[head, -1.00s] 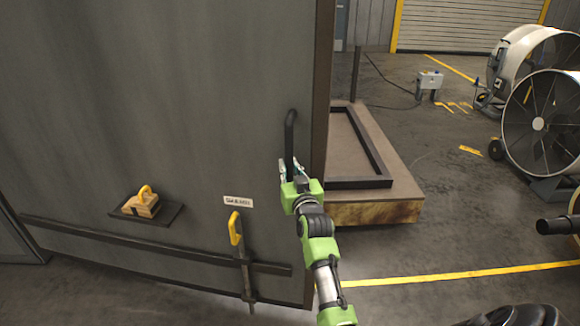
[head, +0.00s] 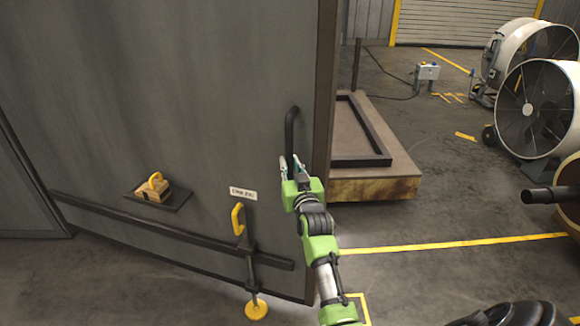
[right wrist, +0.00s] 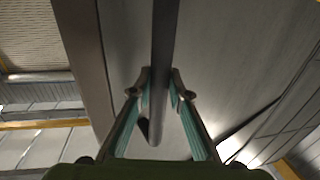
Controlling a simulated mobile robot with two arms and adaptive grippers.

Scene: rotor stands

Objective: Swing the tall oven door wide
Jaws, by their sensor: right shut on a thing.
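The tall oven door (head: 180,90) is a large grey panel filling the left of the head view. Its black bar handle (head: 291,128) stands upright near the door's right edge. My right gripper (head: 290,166) is shut on the lower part of this handle. In the right wrist view, the handle (right wrist: 162,40) runs between the two fingers (right wrist: 160,88), with the door's grey face behind it. A yellow-handled bolt (head: 239,222) with a round yellow foot hangs low on the door. My left gripper is out of view.
A small shelf (head: 135,194) on the door holds a wooden block with a yellow grip. A low platform (head: 400,185) with a dark frame lies beyond the door's right edge. Large drum fans (head: 535,110) stand at the right. Open concrete floor (head: 450,215) lies between.

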